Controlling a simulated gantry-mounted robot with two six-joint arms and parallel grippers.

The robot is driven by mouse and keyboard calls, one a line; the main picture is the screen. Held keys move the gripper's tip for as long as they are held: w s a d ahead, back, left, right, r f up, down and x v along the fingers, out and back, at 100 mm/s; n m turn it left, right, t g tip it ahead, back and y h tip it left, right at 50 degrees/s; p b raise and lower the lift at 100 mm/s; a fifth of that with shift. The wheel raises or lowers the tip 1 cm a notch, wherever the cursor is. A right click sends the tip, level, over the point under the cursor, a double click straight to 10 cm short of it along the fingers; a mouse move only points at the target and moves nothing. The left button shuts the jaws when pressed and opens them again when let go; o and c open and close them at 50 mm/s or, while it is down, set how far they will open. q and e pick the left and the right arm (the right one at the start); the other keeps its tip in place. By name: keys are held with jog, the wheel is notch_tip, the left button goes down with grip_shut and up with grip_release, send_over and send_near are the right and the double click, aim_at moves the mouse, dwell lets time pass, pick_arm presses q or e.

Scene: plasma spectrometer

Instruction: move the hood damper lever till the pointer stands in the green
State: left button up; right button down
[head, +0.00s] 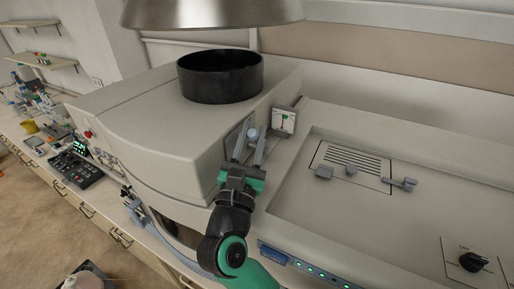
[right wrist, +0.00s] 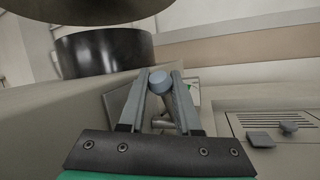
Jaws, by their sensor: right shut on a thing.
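The hood damper lever (head: 252,134) has a round blue-grey knob and sits on the side panel of the large beige housing. My right gripper (head: 255,130) is shut on it, with one grey finger on each side of the knob. In the right wrist view the lever knob (right wrist: 159,80) shows between the two fingertips. The gauge (head: 284,121), a small white plate with green and red marks, is just right of the lever. Its pointer is too small to read with certainty. In the right wrist view the gauge is mostly hidden behind the right finger. My left gripper is out of view.
A black round collar (head: 220,78) stands on the housing under a metal hood (head: 210,12). To the right are a vent grille (head: 352,158) with grey latches and a black rotary knob (head: 473,261). The recessed top between them is clear.

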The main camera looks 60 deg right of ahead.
jog(key=shift+a+f+h+b, duration=0.25)
jog(key=shift+f+h+b, duration=0.25)
jog(key=shift+f+b, duration=0.15)
jog(key=shift+a+r+t+b, duration=0.15)
jog(key=shift+a+t+b, duration=0.1)
jog(key=shift+t+b, duration=0.25)
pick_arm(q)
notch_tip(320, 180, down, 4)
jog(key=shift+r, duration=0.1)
pick_arm(e)
jog(key=shift+r+n+h, duration=0.15)
jog(key=shift+n+h, duration=0.15)
jog(key=c, duration=0.6)
grip_release()
